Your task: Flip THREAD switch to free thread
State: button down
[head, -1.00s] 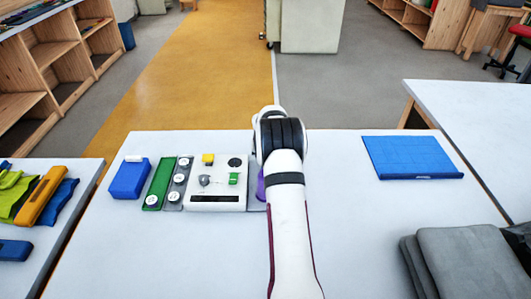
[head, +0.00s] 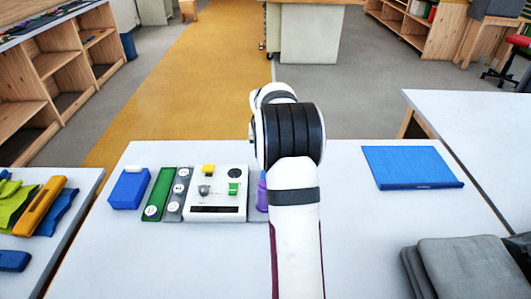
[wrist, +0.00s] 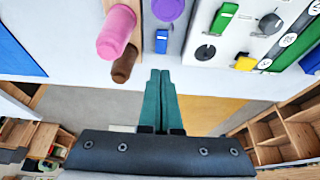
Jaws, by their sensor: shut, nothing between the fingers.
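A white control panel (head: 213,213) stands on the white table, left of my arm. It carries a green switch (head: 233,189), a yellow switch (head: 208,170), a grey knob with a lever (head: 204,190) and a black round part (head: 235,173). I cannot read any label, so I cannot tell which is THREAD. The wrist view shows the panel (wrist: 243,47) at upper right, with its green switch (wrist: 224,21) and yellow switch (wrist: 245,63). My gripper (wrist: 160,73) is shut and empty, left of and apart from the panel. My arm hides it in the head view.
A purple object (head: 262,195) stands close to the panel's right. The wrist view shows a pink cylinder (wrist: 117,30), a brown one (wrist: 125,65) and a small blue piece (wrist: 162,41) near the fingers. A blue mat (head: 412,167) lies at right.

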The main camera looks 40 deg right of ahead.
jog(key=shift+w+d+r, duration=0.2)
jog(key=shift+w+d, duration=0.15)
jog(key=shift+d, duration=0.15)
jog(key=x, duration=1.4)
jog(key=shift+s+a+f, duration=0.15)
jog(key=shift+s+a, duration=0.1)
jog(key=shift+s, duration=0.05)
